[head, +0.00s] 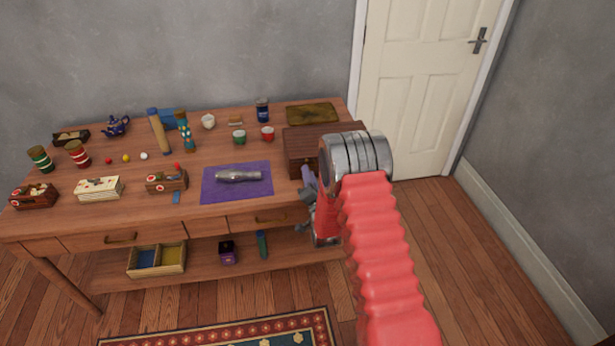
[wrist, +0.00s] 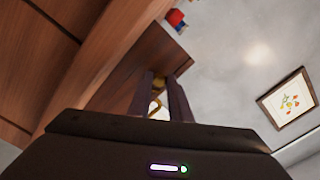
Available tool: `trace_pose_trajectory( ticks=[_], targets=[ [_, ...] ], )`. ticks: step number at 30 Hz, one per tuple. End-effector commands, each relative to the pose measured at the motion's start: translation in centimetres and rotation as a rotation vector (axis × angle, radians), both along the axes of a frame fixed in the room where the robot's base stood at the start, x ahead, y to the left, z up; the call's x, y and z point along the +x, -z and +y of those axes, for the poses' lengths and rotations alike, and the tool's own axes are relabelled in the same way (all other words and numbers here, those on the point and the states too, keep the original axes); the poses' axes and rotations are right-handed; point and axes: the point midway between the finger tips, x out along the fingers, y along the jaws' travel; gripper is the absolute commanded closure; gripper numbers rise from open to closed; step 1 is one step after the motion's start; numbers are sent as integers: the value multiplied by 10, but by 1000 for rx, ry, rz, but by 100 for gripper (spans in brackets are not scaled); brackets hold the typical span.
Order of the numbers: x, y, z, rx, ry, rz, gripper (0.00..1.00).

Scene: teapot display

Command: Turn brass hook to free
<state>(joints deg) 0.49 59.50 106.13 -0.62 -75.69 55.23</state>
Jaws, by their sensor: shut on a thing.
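The brass hook (wrist: 155,104) shows in the wrist view as a small yellow curved piece between my gripper's two dark fingers, against the wooden box (wrist: 134,70). My gripper (wrist: 161,78) is shut on the hook, and the fingers hide part of it. In the head view my gripper (head: 308,182) is at the front left of the dark wooden box (head: 302,146), at the right end of the table. My arm covers the box's right part there, and the hook cannot be made out. How far the hook is turned cannot be told.
The wooden table (head: 120,215) holds a purple mat (head: 220,192) with a metal object (head: 238,175), left of my gripper. A brown tray (head: 312,113) lies behind the box. A blue teapot (head: 116,126) and several small items stand farther left. Floor is clear at right.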

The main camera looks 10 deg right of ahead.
Motion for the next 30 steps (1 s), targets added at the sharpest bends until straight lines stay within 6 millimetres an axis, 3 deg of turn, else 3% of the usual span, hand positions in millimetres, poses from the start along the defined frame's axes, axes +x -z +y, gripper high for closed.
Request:
trace_pose_trajectory(
  ticks=[9, 25, 26, 30],
  targets=[
    [0, 1, -3, 158, 5, 3, 100],
    [-1, 2, -4, 190, 9, 4, 100],
    [-1, 2, -4, 190, 9, 4, 81],
    [-1, 2, -4, 189, 7, 4, 71]
  ],
)
